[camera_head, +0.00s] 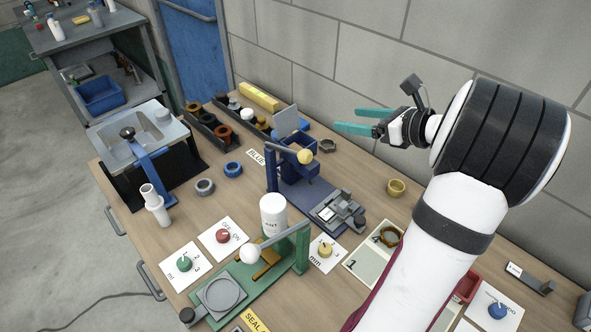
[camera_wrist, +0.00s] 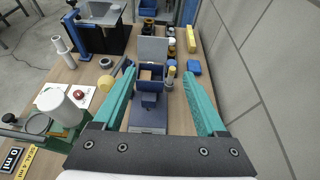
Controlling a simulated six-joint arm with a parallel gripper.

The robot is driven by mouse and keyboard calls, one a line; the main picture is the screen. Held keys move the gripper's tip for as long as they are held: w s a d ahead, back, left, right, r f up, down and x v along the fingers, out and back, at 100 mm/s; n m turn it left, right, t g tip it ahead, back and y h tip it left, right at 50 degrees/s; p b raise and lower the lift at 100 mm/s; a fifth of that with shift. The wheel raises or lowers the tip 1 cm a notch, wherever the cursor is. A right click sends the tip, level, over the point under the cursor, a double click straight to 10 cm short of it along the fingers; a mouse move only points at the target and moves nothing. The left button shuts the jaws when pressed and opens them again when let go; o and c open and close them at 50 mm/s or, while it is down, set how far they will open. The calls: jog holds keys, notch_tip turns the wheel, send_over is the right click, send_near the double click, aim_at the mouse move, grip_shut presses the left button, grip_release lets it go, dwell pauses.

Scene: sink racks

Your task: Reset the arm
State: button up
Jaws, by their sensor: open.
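My gripper (camera_head: 357,121) has two teal fingers and is raised above the back of the workbench, near the grey block wall. It also shows in the wrist view (camera_wrist: 168,92), where the fingers are spread wide with nothing held between them. Below and beyond the fingers is a blue device (camera_wrist: 150,78) with an open grey lid. The same blue device (camera_head: 300,165) stands at the middle of the bench in the head view. My white arm crosses the right side of the head view and hides part of the bench.
A sink (camera_head: 135,152) with a blue tap stands at the bench's left end. A green stand (camera_head: 302,250), white bottle (camera_head: 273,214) and knob cards sit at the front. Black trays (camera_head: 208,128) of rings lie at the back. The wall (camera_head: 370,50) rises close behind my gripper.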

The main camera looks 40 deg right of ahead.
jog(key=w+a+n+y, duration=0.1)
jog(key=a, duration=0.2)
jog(key=w+a+n+g+y, duration=0.1)
jog(key=w+a+n, duration=0.1)
jog(key=a, duration=0.2)
jog(key=w+a+n+g+y, duration=0.1)
jog(key=a, duration=0.2)
jog(key=shift+w+a+r+n, duration=0.15)
jog(key=shift+w+a+n, duration=0.1)
jog(key=shift+n, duration=0.15)
jog(key=s+a+f+n+g+y, duration=0.1)
jog(key=s+a+n+g+y, duration=0.2)
jog(key=a+n, duration=0.7)
jog(key=s+a+f+n+g, duration=0.1)
jog(key=s+a+n+g, duration=0.3)
jog(key=a, duration=1.1)
jog(key=s+a+f+n+g+h, duration=0.2)
jog(key=s+n, duration=0.4)
jog(key=s+a+f+n+g+h, duration=0.2)
jog(key=s+a+f+n, duration=0.1)
jog(key=s+n, duration=0.2)
jog(key=shift+s+a+n+g, duration=0.35)
jog(key=shift+s+n+g, duration=0.05)
jog(key=shift+s, duration=0.1)
